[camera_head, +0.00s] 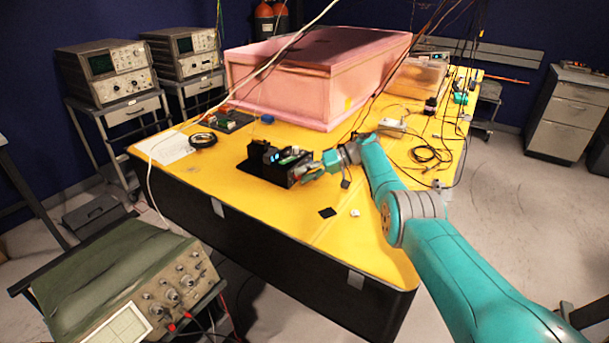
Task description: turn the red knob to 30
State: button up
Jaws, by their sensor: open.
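A small black device (264,163) with a blue-lit spot and a greenish top part stands on the yellow table (230,210). I cannot make out a red knob or any scale on it at this size. My gripper (303,172) is at the right end of the device, very close to it. Its fingers are small in the picture and look open. I cannot tell whether they touch the device or surround anything. The gripper and wrist may hide part of the device's right side.
A large pink foam box (285,92) stands behind the device, with cables hanging over it. A black square (327,213) lies in front. The front of the table is mostly clear.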

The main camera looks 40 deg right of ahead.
jog(key=v, duration=0.7)
jog(key=shift+s+d+r, duration=0.1)
jog(key=shift+s+r, duration=0.05)
dwell(0.5)
